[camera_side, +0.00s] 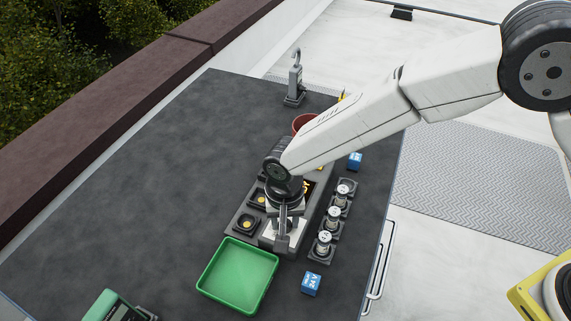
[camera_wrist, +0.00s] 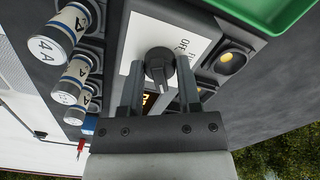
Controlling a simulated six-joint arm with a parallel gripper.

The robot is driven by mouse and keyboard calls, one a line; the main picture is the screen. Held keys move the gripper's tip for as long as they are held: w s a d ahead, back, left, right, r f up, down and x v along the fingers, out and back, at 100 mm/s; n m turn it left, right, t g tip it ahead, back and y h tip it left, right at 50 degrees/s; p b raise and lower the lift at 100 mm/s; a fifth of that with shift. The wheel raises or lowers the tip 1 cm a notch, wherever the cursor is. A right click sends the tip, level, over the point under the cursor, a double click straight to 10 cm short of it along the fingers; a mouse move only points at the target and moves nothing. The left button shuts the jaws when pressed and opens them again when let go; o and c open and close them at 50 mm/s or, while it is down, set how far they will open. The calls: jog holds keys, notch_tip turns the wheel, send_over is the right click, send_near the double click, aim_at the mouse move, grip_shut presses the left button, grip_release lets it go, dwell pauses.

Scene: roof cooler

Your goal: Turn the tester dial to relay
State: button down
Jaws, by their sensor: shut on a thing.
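The tester (camera_side: 238,214) is a grey box on the dark table with a lit orange display, seen partly behind my arm in the side view. Its dial (camera_wrist: 158,62) is a dark round knob with a bar handle, on a white plate (camera_wrist: 138,50) with printed labels, one reading OFF. My gripper (camera_side: 284,224) points down over the white plate. In the wrist view my gripper (camera_wrist: 161,88) has its two fingers on either side of the dial's handle, shut on it. The setting that the dial points at cannot be read, and some labels are hidden.
A green tray (camera_side: 238,276) lies close in front of the tester. Several labelled cylinders (camera_side: 324,244) stand in holders to its right. The table's left side is mostly clear.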

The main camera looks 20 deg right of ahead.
jog(key=shift+c, duration=1.5)
grip_release()
jog(key=shift+r, duration=3.9)
jog(key=shift+d, duration=0.1)
jog(key=d+r+n+t, duration=0.1)
jog(key=d+r, duration=0.2)
jog(key=d, duration=1.6)
jog(key=s+d+n+t, duration=0.1)
jog(key=s+d+n, duration=0.1)
jog(key=s+d, duration=0.7)
jog(key=d, duration=0.5)
jog(key=shift+s+t, duration=0.25)
jog(key=shift+t, duration=0.05)
